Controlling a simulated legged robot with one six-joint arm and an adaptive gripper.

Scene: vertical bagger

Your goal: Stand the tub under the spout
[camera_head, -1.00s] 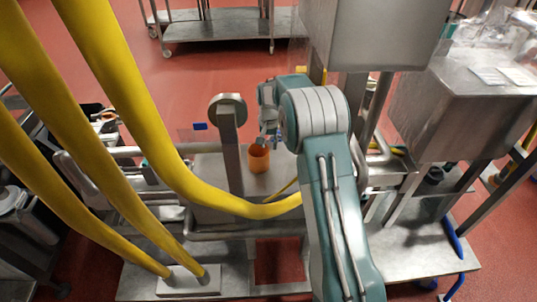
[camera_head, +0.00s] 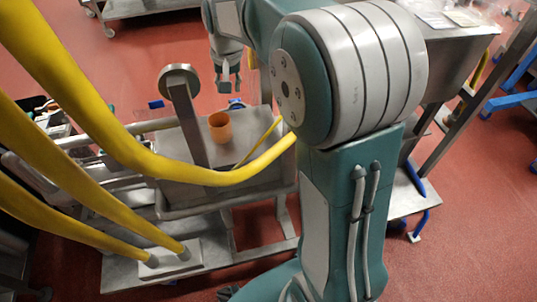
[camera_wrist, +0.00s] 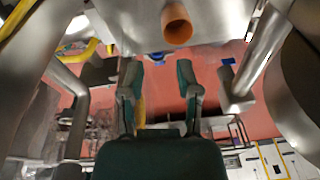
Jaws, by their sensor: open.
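The tub is an orange open-topped cup (camera_head: 221,127) standing upright on a steel platform (camera_head: 195,180) of the machine. It also shows in the wrist view (camera_wrist: 177,24), near the top edge, beyond the fingertips. My gripper (camera_head: 228,86) is open and empty, and appears just above the tub in the head view, with a visible gap between them. In the wrist view its two dark green fingers (camera_wrist: 160,78) are apart with nothing between them. I cannot make out the spout for certain in either view.
A steel post with a round disc (camera_head: 179,76) rises left of the tub. A thick yellow hose (camera_head: 130,140) curves in front of the platform. A steel cart (camera_head: 150,8) stands at the back. Red floor (camera_head: 90,60) is open behind the machine.

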